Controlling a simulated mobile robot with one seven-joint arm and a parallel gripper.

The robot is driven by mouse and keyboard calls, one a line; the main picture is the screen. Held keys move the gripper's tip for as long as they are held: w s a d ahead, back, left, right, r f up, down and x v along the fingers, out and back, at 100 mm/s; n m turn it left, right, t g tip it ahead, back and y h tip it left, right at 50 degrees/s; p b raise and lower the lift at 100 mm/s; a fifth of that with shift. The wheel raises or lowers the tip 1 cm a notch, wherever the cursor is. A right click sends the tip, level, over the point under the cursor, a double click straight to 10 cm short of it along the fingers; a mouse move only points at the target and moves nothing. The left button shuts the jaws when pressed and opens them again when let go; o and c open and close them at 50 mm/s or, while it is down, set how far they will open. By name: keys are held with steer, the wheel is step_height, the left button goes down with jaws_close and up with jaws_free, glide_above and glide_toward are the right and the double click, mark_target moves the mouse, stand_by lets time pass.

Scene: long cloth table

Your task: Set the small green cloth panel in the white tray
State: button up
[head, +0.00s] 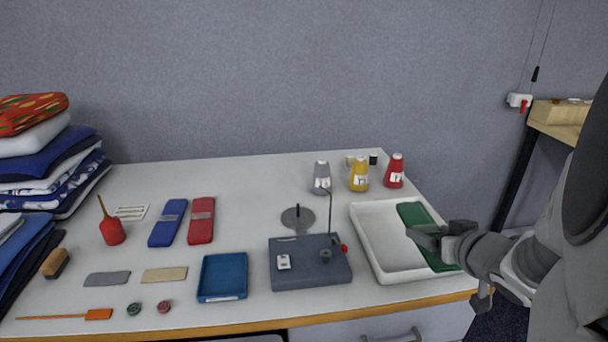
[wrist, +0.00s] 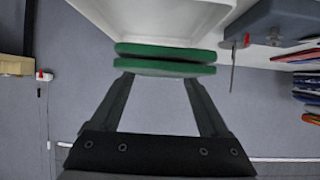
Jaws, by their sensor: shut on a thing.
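The small green cloth panel (head: 418,217) shows over the right side of the white tray (head: 372,240). In the wrist view the panel (wrist: 165,68) is seen edge-on as two stacked green layers, in front of the tray (wrist: 180,20). My gripper (head: 422,236) reaches in from the right across the panel's middle and is shut on it. In the wrist view my gripper's fingertips (wrist: 158,78) meet the panel's near edge. The fingers hide part of the panel in the head view. I cannot tell whether the panel touches the tray floor. The tray's left part is bare.
A grey-blue box with a rod (head: 310,268) stands just left of the tray. Yellow (head: 358,176), red (head: 395,172) and grey (head: 321,178) cones stand behind. A blue tray (head: 222,277) and blue and red folded panels lie further left. Stacked cloths (head: 50,165) fill the far left.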

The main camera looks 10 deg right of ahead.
steer(key=shift+w+r+p, duration=0.15)
steer(key=shift+w+p, duration=0.25)
steer(key=shift+p, duration=0.7)
steer(key=p, duration=0.1)
steer(key=w+f+p, duration=0.1)
steer(key=p, duration=0.1)
steer(key=shift+d, duration=0.25)
steer(key=x, duration=0.3)
steer(key=d+x, duration=0.1)
steer(key=x, duration=0.3)
steer(key=f+x, duration=0.1)
steer(key=x, duration=0.3)
steer(key=shift+s+d+f, duration=0.1)
steer(key=shift+s+d, duration=0.15)
steer(key=shift+f+b, duration=0.6)
steer(key=shift+f, duration=1.35)
steer(key=shift+f+b, duration=0.3)
steer(key=o, duration=1.4)
steer(key=shift+r, duration=0.1)
steer(key=shift+r, duration=0.1)
